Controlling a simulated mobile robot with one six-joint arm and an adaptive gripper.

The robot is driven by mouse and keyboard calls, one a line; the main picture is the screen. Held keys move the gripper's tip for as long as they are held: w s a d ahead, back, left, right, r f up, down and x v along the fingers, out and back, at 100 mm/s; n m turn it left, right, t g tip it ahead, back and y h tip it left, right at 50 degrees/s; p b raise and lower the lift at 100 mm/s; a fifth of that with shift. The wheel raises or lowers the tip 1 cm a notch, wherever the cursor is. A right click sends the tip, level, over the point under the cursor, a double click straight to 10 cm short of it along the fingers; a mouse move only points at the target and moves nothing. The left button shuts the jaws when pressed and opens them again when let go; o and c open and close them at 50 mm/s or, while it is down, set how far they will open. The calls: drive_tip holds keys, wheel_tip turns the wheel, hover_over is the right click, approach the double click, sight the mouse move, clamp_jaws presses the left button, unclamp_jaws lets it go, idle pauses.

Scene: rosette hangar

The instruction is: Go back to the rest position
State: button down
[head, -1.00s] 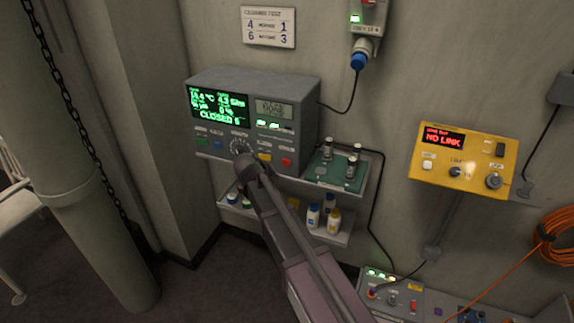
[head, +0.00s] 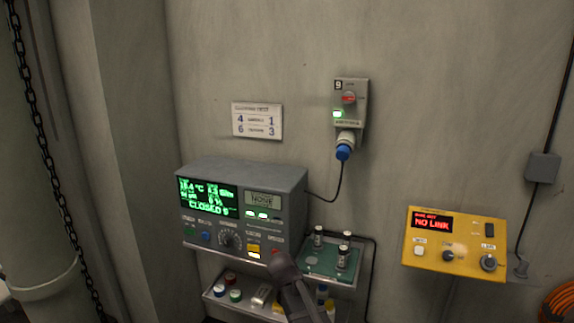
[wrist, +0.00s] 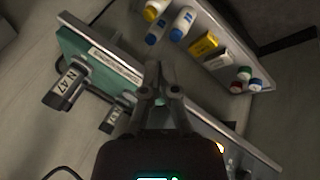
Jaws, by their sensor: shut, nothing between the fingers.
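My gripper (wrist: 158,75) shows in the wrist view with its two fingers together and nothing between them. It is in front of the shelf edge, between the green tray (wrist: 95,55) and the lower shelf of bottles. In the head view my arm reaches up from the bottom, and its end is below the front of the grey control unit (head: 222,215), at its right part. The unit's green screen (head: 207,196) reads "CLOSED" with other text partly blurred. Its small display reads "NONE". The fingertips are hard to make out in the head view.
Small vials stand on the green tray (head: 316,262) right of the unit. The lower shelf (head: 218,300) holds several capped bottles and small boxes. A yellow panel (head: 456,268) reading "NO LINK" is on the wall at right. A switch box (head: 349,108) with a cable hangs above.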

drive_tip(key=s+d+f+m+g+y, duration=0.1)
drive_tip(key=s+d+g+y, duration=0.1)
drive_tip(key=s+d, duration=0.4)
drive_tip(key=s+d+f+m+g+y, duration=0.1)
drive_tip(key=s+d+m+g+y, duration=0.1)
drive_tip(key=s+d, duration=0.4)
drive_tip(key=s, duration=0.5)
drive_tip(key=shift+d+f, duration=0.2)
